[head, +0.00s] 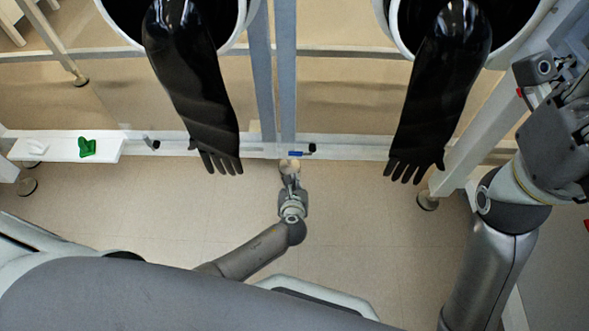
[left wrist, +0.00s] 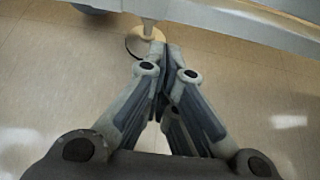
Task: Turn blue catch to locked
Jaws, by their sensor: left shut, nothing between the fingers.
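The blue catch (head: 296,153) is small and sits on the pale horizontal rail near the middle of the head view, with a dark knob at its right end. Whether it is locked I cannot tell. My left gripper (head: 290,178) is just below the catch in that view, shut and empty. In the left wrist view its fingers (left wrist: 158,52) meet at the tips, and no catch can be made out there. My right arm is at the right edge of the head view; its fingers do not show.
Two black gloves (head: 195,85) and (head: 440,90) hang on either side of the catch. A white shelf (head: 70,155) at the left bears a green object (head: 87,148). Another dark knob (head: 152,142) is on the rail. The floor below is clear.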

